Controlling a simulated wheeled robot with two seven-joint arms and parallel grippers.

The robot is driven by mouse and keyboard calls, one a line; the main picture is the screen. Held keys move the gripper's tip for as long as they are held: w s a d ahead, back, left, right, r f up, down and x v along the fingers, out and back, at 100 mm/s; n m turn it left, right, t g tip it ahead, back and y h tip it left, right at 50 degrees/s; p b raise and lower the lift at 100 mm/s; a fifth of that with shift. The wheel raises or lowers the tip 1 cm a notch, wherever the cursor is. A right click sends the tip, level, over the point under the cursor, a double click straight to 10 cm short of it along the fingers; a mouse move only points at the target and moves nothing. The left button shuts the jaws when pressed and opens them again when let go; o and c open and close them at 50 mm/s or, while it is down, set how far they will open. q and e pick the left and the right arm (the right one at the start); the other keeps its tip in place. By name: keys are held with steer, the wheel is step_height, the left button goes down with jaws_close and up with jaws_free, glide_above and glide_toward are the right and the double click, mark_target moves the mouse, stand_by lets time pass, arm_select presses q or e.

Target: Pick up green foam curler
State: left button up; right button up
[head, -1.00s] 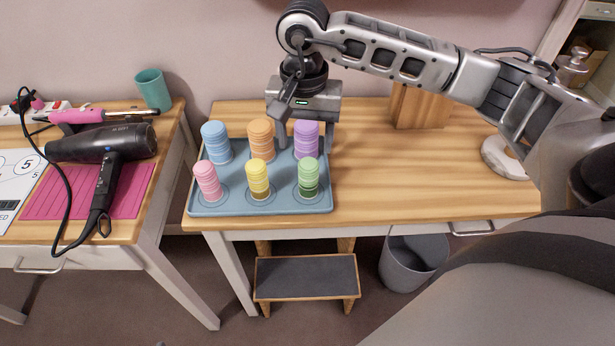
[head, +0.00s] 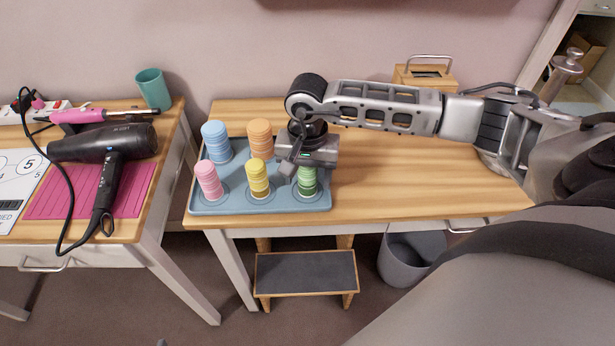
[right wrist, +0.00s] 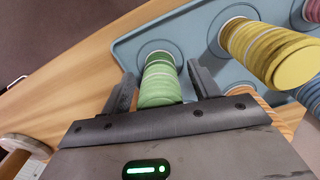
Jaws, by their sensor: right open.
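The green foam curler (head: 307,184) stands upright in the front right spot of the blue tray (head: 232,207). My right gripper (head: 305,168) is directly above it and covers its top in the head view. In the right wrist view the green curler (right wrist: 160,82) lies between the two open fingers of the right gripper (right wrist: 161,72), with a gap at each side. My left gripper is not in view.
The yellow curler (head: 257,178) stands just left of the green one. Pink (head: 208,180), blue (head: 216,143) and orange (head: 260,138) curlers share the tray; the purple one is hidden behind my gripper. The wooden tabletop (head: 420,190) right of the tray is clear.

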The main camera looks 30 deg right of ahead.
steer(key=shift+c, duration=0.2)
steer(key=c, duration=1)
steer(key=shift+r, duration=0.15)
